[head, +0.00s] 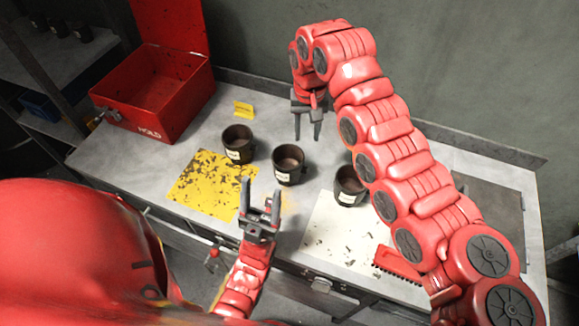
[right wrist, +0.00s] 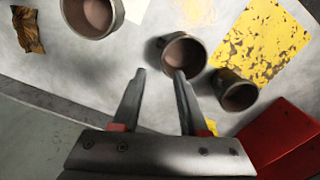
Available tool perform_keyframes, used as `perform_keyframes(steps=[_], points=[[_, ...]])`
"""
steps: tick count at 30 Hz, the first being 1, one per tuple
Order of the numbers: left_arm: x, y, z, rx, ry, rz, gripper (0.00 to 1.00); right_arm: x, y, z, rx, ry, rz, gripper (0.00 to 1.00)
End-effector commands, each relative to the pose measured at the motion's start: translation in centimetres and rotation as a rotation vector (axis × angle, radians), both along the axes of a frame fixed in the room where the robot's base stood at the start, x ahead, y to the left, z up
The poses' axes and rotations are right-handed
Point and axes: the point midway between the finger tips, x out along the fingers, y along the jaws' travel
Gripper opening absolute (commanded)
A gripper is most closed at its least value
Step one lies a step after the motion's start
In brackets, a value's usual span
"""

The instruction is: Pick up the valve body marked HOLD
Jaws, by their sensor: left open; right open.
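Three dark cup-shaped valve bodies with pale labels stand upright on the bench: a left one (head: 238,144), a middle one (head: 289,165) and a right one (head: 349,186). The label lettering is too small to read, so I cannot tell which is marked HOLD. My right gripper (head: 307,136) is open and empty, behind and above the middle body. In the right wrist view its fingers (right wrist: 160,72) point toward the middle body (right wrist: 183,54), one tip close to its rim in the picture. My left gripper (head: 261,189) is open and empty, in front of the bodies near the yellow mat.
An open red box (head: 155,125) with HOLD-like lettering stands at the back left. A yellow card (head: 243,109) is behind the left body. A worn yellow mat (head: 205,187) and white sheet (head: 335,232) lie in front. A red brush (head: 397,264) is at the right; a wall is behind.

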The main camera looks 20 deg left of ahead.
Motion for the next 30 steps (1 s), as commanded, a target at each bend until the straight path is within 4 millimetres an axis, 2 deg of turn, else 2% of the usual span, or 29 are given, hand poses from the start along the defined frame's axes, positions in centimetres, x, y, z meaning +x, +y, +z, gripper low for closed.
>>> perform_keyframes(steps=[7, 9, 13, 19, 23, 30], points=[[0.0, 0.0, 1.1, 0.0, 0.0, 0.0, 0.61, -0.1, 0.1, -4.0, 0.003, 0.003, -0.001, 0.43], [0.0, 0.0, 2.1, 0.0, 0.0, 0.0, 0.61, -0.1, -0.1, -5.2, -0.001, 0.007, -0.002, 0.43], [0.0, 0.0, 2.9, 0.0, 0.0, 0.0, 0.61, 0.0, 0.0, -7.5, -0.003, 0.003, -0.001, 0.43], [0.0, 0.0, 3.4, 0.0, 0.0, 0.0, 0.61, 0.1, 0.1, -8.9, 0.0, -0.001, -0.001, 0.43], [0.0, 0.0, 4.4, 0.0, 0.0, 0.0, 0.61, 0.1, 0.4, -9.8, -0.002, -0.001, 0.002, 0.43], [0.0, 0.0, 5.5, 0.0, 0.0, 0.0, 0.61, 0.3, 0.8, -12.9, 0.0, -0.002, 0.0, 0.43]])
